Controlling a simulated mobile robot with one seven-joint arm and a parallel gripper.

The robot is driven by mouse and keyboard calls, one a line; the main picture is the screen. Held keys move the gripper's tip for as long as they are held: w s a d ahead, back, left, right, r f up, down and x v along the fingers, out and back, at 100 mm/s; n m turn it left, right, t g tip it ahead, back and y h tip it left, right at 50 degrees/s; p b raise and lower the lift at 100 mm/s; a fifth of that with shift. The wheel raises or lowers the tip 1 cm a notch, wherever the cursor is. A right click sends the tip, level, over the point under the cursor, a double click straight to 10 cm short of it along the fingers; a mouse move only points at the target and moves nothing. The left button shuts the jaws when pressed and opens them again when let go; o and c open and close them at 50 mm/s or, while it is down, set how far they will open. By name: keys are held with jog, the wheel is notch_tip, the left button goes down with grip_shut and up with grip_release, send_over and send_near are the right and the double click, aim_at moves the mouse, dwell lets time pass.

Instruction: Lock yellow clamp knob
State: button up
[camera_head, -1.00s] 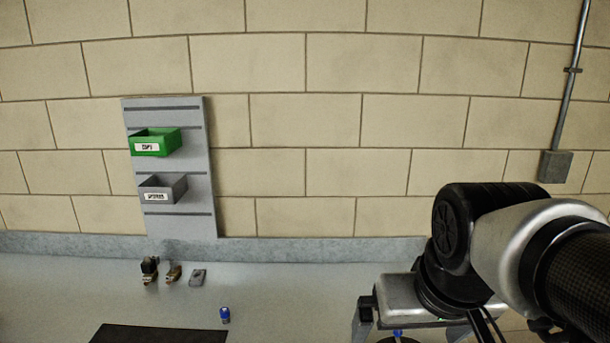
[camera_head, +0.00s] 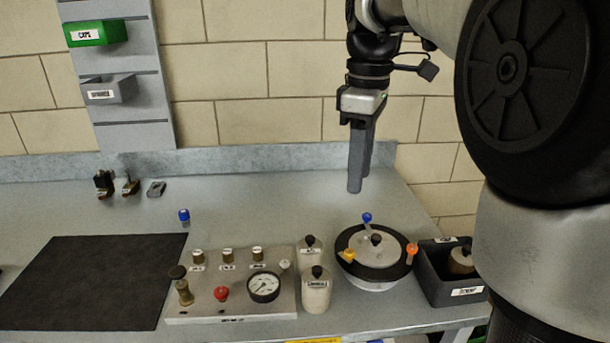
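The yellow clamp knob (camera_head: 348,255) is at the left front of the rim of a round lidded pot (camera_head: 374,262) on the bench. The lid also has a blue knob (camera_head: 367,218) at the back, an orange knob (camera_head: 411,249) at the right and a black knob in the middle. My gripper (camera_head: 360,188) hangs fingers down above the bench, behind the pot and apart from it. Its fingers are seen nearly edge-on and overlap, so the gap between them is unclear. Nothing shows held at the tips.
A panel (camera_head: 235,287) with a gauge, valves and a red knob lies left of the pot. Two white canisters (camera_head: 316,290) stand between them. A dark bin (camera_head: 449,282) is close on the right. A black mat (camera_head: 98,280) lies at left.

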aim_at(350, 251)
notch_tip(350, 251, down, 18)
jog(key=b, duration=0.5)
jog(key=shift+w+r, duration=0.15)
grip_shut()
